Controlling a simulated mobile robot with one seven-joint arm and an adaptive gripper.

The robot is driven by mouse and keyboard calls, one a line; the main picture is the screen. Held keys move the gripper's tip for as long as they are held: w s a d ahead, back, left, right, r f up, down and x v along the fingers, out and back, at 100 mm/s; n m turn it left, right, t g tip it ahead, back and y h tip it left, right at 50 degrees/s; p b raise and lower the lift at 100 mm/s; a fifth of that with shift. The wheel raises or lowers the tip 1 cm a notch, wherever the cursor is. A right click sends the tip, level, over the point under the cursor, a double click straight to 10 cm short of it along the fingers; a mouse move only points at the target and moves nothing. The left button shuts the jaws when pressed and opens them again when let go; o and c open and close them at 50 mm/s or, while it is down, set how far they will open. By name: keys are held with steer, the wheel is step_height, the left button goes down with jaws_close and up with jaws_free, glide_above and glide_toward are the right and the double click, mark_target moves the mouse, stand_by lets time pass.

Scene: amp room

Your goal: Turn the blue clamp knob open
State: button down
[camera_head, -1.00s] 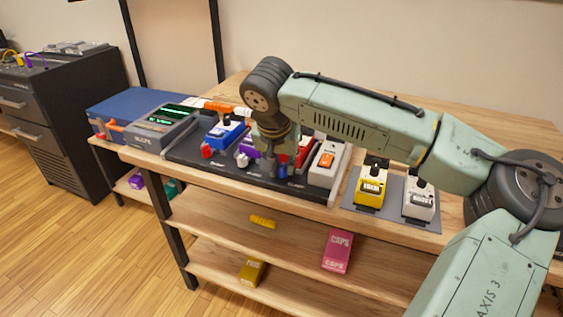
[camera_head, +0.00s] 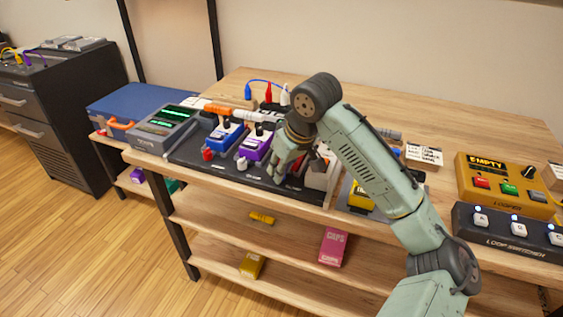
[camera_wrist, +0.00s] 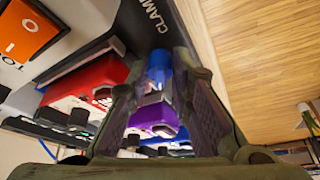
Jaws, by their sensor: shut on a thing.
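The blue clamp knob (camera_wrist: 158,62) sits at the front edge of the dark pedalboard, beside the printed word CLAMP, in the wrist view. My gripper (camera_wrist: 162,72) has one finger on each side of it and is shut on it. In the head view my gripper (camera_head: 281,172) reaches down at a tilt to the board's front right part and hides the knob. The red pedal (camera_wrist: 88,85) stands beside the knob in the wrist view. I cannot tell how far the knob is turned.
A purple pedal (camera_head: 256,146) and a blue pedal (camera_head: 223,134) stand left of my gripper, with red (camera_head: 208,154) and white (camera_head: 242,163) knobs in front. A yellow pedal (camera_head: 358,197) is to the right. An orange looper (camera_head: 510,187) and loop switcher (camera_head: 510,236) stand farther right.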

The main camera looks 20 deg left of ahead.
steer(key=n+g+p, duration=0.1)
steer(key=n, duration=0.1)
steer(key=n+g+p, duration=0.1)
steer(key=n, duration=0.2)
steer(key=shift+w+n+y, duration=0.15)
steer(key=shift+n+y, duration=0.15)
stand_by(0.4)
steer(key=c, duration=1.5)
jaws_free()
steer(key=shift+o, duration=0.2)
